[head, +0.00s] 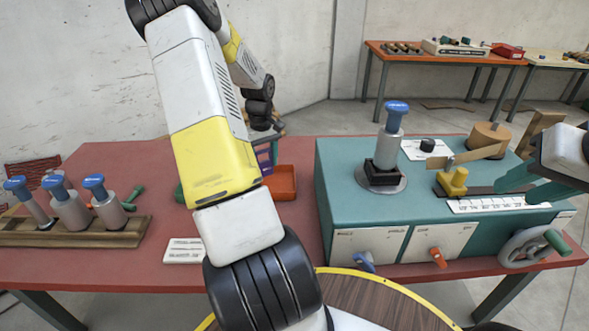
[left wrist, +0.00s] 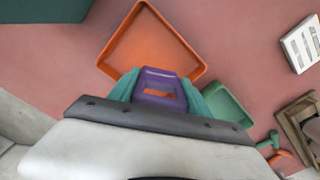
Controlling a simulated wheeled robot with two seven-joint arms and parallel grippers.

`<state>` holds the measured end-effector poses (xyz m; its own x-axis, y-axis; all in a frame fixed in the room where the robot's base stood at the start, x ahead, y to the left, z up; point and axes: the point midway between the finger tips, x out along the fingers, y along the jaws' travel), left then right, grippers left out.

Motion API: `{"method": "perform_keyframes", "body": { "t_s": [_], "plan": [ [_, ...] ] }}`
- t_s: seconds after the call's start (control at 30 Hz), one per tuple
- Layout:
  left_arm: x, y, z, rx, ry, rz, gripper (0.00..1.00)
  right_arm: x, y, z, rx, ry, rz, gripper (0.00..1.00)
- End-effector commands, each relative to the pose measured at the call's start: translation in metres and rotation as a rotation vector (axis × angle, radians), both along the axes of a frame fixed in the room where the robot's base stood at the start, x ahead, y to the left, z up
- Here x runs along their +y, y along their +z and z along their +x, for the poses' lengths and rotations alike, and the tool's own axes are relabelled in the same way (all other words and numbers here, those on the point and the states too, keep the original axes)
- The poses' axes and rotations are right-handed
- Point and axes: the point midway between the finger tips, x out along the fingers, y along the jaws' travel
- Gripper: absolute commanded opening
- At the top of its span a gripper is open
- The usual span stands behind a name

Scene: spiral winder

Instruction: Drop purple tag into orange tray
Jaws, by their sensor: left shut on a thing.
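The purple tag (left wrist: 158,80) is held between the teal fingers of my left gripper (left wrist: 160,88) in the left wrist view. In the head view the purple tag (head: 264,161) shows small beside my left arm, with my left gripper (head: 266,154) partly hidden. The orange tray (head: 292,183) lies on the red table just below and to the right of the tag. In the left wrist view the tag overlaps the near corner of the orange tray (left wrist: 181,33), whose visible floor is empty. My right gripper (head: 530,183) shows open teal fingers at the right edge, over the teal machine.
A green tray (left wrist: 230,104) lies beside the orange one. The teal machine (head: 340,185) stands to the right on the red table. A wooden rack (head: 75,233) with several blue-topped cylinders is at the left. A white card (head: 183,251) lies in front.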

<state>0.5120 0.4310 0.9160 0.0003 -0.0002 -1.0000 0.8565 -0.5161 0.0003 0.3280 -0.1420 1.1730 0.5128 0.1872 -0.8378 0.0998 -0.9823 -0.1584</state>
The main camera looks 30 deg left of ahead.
Motion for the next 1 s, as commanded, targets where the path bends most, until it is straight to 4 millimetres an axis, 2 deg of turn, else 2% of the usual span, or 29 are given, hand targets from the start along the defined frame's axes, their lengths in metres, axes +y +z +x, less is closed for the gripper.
{"method": "perform_keyframes", "body": {
  "t_s": [0.27,0.3,0.4,0.77,1.0],
  "plan": [
    [0.000,-0.001,0.000,0.000,0.000,0.000,0.16,0.000,0.000,0.000,0.000,0.000,0.000,0.36],
    [0.000,-0.001,0.000,0.000,0.000,0.000,0.64,0.000,0.000,0.000,0.000,0.000,0.000,0.36],
    [0.000,-0.001,0.000,-0.001,0.000,0.001,0.81,0.000,0.000,0.000,0.000,0.000,0.000,0.36],
    [0.001,0.004,0.000,-0.002,0.000,0.003,0.81,0.000,0.000,0.000,0.000,0.000,0.000,0.36],
    [0.001,0.042,0.001,-0.003,0.000,0.005,0.81,0.000,0.000,0.000,0.000,0.000,0.000,0.36]
  ]
}}
